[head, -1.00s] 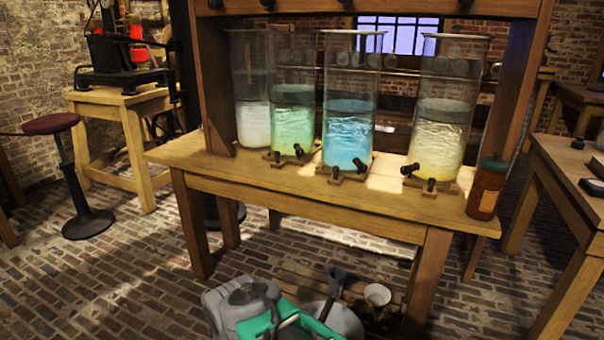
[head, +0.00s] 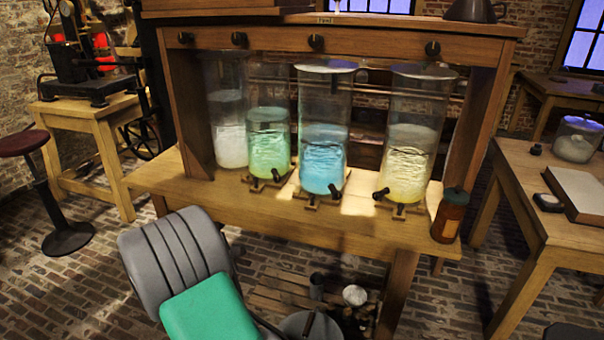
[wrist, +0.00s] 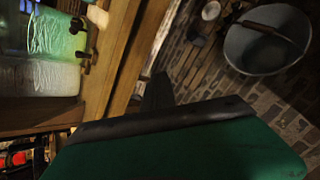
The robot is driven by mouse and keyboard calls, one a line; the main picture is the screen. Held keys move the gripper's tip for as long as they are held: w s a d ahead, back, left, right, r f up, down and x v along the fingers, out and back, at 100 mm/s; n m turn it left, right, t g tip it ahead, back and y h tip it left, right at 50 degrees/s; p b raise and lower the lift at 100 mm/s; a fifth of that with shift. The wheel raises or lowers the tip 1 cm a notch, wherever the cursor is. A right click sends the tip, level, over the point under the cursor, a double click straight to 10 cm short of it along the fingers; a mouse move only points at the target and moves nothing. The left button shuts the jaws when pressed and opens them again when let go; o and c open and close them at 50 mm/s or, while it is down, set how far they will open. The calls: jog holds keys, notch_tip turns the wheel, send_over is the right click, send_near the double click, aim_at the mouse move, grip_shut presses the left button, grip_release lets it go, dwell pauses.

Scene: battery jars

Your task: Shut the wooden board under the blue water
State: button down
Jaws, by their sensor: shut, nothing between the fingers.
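The jar of blue water (head: 324,160) stands on the wooden table, between the green jar (head: 268,150) and the yellow one. Under it lies a small wooden board (head: 320,192) with two black knobs, one on each side of its front. My gripper (wrist: 158,92) shows in the wrist view as a dark, narrow shape, shut and empty. It is beside the table's front edge and apart from the jars. In the head view my grey and green arm rises in front of the table's left part, and the gripper itself is hidden there. I cannot identify the blue jar's board in the wrist view.
The yellow jar (head: 407,150) and white jar (head: 228,130) share the table (head: 200,195). A brown bottle (head: 450,215) stands at its right front corner. A shelf beam with knobs (head: 400,45) crosses above. A bucket (wrist: 265,45) is on the floor below.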

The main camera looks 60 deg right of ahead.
jog(key=s+d+r+n+g+h+p, duration=0.3)
jog(key=s+d+r+n+h+p, duration=0.25)
jog(key=d, duration=0.65)
jog(key=n+b, duration=0.2)
send_near(311, 201)
jog(key=shift+y, duration=0.35)
jog(key=x, duration=0.5)
jog(key=shift+d, duration=0.75)
jog(key=shift+r, duration=0.1)
jog(key=shift+d, duration=0.1)
